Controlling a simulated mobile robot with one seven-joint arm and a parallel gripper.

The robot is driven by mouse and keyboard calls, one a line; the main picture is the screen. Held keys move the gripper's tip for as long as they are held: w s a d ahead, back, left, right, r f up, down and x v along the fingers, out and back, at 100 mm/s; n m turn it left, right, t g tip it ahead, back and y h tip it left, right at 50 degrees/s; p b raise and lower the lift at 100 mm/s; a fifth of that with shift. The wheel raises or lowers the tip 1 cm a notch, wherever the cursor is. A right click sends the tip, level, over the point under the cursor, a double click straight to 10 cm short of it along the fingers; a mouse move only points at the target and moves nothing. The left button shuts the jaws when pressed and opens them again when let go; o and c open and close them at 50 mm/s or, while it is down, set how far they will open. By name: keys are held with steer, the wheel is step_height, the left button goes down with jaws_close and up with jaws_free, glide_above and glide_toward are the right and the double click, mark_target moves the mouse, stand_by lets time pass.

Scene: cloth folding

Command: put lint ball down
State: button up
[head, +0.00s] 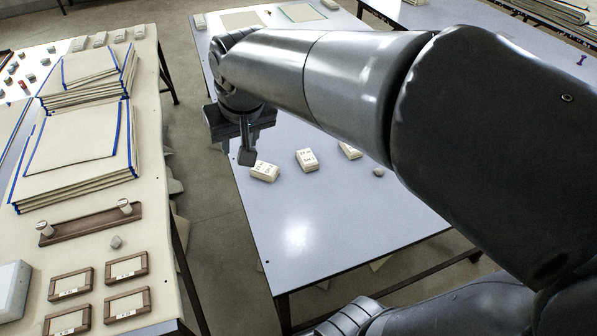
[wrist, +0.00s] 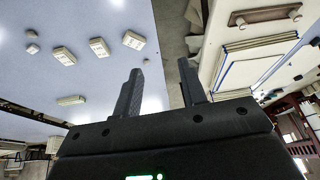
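A small grey lump that looks like a lint ball (head: 378,171) lies on the pale blue-grey middle table (head: 300,235), right of the white blocks in the head view. Another small grey lump (head: 116,242) lies on the left table, between the brown tray and the small frames. I cannot tell which one is the task's lint ball. In the wrist view, small pale lumps (wrist: 32,48) show at the far left on the blue-grey surface. My gripper (head: 247,156) is above the middle table's left edge, pointing down. In the wrist view its fingers (wrist: 160,90) stand apart with nothing visible between them.
White blocks (head: 306,160) stand on the middle table; its near part is clear. The left table holds stacked cream boards (head: 75,145) with blue edges, a brown tray (head: 85,225) and small wooden frames (head: 70,284). A floor gap (head: 200,190) separates the tables.

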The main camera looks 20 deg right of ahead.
steer(key=s+d+f, duration=0.1)
steer(key=s+d, duration=0.3)
steer(key=s, duration=0.2)
steer(key=s+d+f+m+t+h, duration=0.1)
steer(key=s+d, duration=0.3)
steer(key=s, duration=0.2)
steer(key=shift+s, duration=0.35)
stand_by(0.5)
